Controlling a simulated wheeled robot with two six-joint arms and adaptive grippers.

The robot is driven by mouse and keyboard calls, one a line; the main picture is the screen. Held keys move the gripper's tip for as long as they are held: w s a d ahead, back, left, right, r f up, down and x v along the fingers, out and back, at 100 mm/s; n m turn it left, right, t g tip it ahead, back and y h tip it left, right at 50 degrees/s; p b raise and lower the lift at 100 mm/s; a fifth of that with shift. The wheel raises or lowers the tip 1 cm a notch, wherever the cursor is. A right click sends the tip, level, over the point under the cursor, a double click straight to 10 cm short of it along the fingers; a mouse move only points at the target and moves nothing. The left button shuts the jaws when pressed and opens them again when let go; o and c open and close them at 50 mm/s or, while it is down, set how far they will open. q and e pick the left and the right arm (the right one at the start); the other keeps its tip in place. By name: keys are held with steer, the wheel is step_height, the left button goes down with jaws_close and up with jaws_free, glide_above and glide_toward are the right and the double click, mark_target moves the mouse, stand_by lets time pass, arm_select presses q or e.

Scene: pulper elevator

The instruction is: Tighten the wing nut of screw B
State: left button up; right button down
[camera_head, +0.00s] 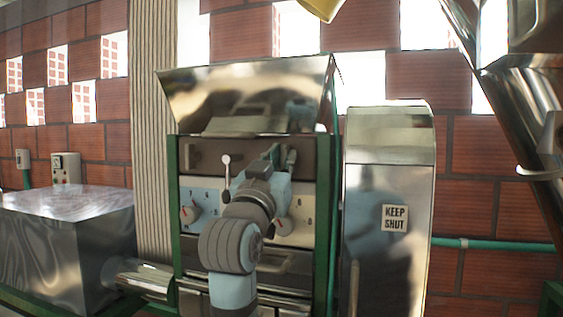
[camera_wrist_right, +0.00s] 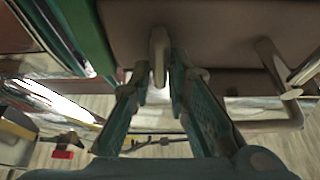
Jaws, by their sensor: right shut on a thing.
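My right gripper (camera_head: 283,156) reaches up to the brown upper strip of the green-framed machine (camera_head: 326,200), at its right side. In the right wrist view, the two green fingers of my right gripper (camera_wrist_right: 158,82) are closed in on a narrow pale piece (camera_wrist_right: 158,50), which appears to be the wing nut. It stands out from a brown plate (camera_wrist_right: 220,30). The fingers hide its sides, and the head view does not show it. No letter B is readable, so I cannot tell the screw's label. My left gripper is not in view.
A lever with a white ball (camera_head: 226,159) stands left of my right wrist. Dials (camera_head: 190,213) sit on the pale panel. A tilted metal hood (camera_head: 250,92) overhangs the work area. A tall metal cabinet marked KEEP SHUT (camera_head: 394,218) is close on the right.

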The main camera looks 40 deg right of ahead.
steer(key=c, duration=1.8)
jaws_free()
steer(key=shift+o, duration=0.8)
steer(key=shift+w+d, duration=0.1)
steer(key=shift+f, duration=0.1)
steer(key=v, duration=0.7)
steer(key=shift+s+a, duration=0.2)
steer(key=shift+a, duration=0.1)
steer(key=shift+d, duration=0.2)
